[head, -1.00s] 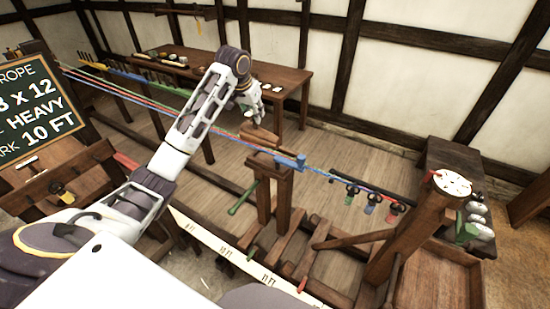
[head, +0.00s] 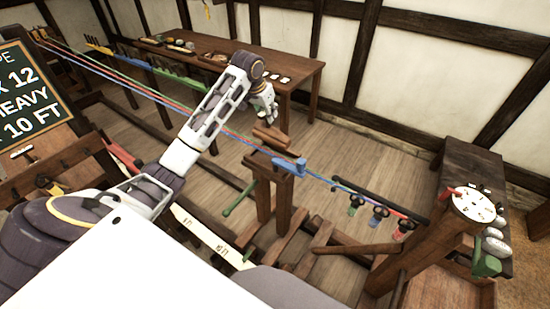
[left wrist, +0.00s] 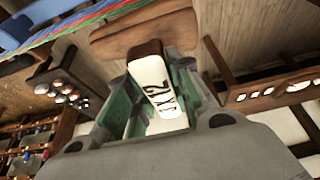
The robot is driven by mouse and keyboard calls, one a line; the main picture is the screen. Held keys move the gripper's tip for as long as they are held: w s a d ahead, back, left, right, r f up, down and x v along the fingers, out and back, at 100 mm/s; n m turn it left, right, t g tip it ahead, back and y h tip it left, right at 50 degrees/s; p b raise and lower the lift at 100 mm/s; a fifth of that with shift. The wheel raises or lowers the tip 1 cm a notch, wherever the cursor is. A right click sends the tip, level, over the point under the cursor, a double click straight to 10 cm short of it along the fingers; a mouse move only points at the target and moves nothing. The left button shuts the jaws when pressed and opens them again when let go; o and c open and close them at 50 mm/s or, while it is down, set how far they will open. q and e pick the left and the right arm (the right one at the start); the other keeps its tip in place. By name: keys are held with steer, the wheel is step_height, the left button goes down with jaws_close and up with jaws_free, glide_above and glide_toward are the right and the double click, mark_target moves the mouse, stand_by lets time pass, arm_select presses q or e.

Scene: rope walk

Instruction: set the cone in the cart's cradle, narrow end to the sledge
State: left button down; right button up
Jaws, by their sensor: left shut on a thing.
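The brown wooden cone (head: 270,135) hangs under my left gripper (head: 264,116), just above the cart (head: 262,162). The brown wood (left wrist: 135,35) beyond the handle looks like the cone's body; I cannot tell which end is narrower. The cart stands on a wooden post, with a blue piece (head: 290,165) on its right side. The cradle is hard to make out. I cannot single out the sledge for sure. My right gripper is not in view.
Red, green and blue strands (head: 110,75) run from the far left to the cart. A bar with coloured tags (head: 375,208) leads right to a post with a white dial (head: 474,206). A long table (head: 290,75) stands behind. A chalkboard (head: 25,95) is at left.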

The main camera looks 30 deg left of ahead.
mark_target(267, 124)
arm_select(q)
steer(key=shift+r, duration=0.1)
step_height(267, 124, down, 5)
steer(key=shift+s+r+p, duration=0.1)
steer(key=shift+p, duration=0.4)
steer(key=shift+f, duration=0.75)
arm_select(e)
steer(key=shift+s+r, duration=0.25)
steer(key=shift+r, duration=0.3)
arm_select(q)
steer(key=shift+f, duration=0.1)
steer(key=shift+f+p, duration=0.45)
steer(key=shift+f, duration=1.3)
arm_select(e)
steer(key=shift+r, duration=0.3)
arm_select(q)
steer(key=shift+f, duration=0.1)
steer(key=c, duration=1.3)
jaws_free()
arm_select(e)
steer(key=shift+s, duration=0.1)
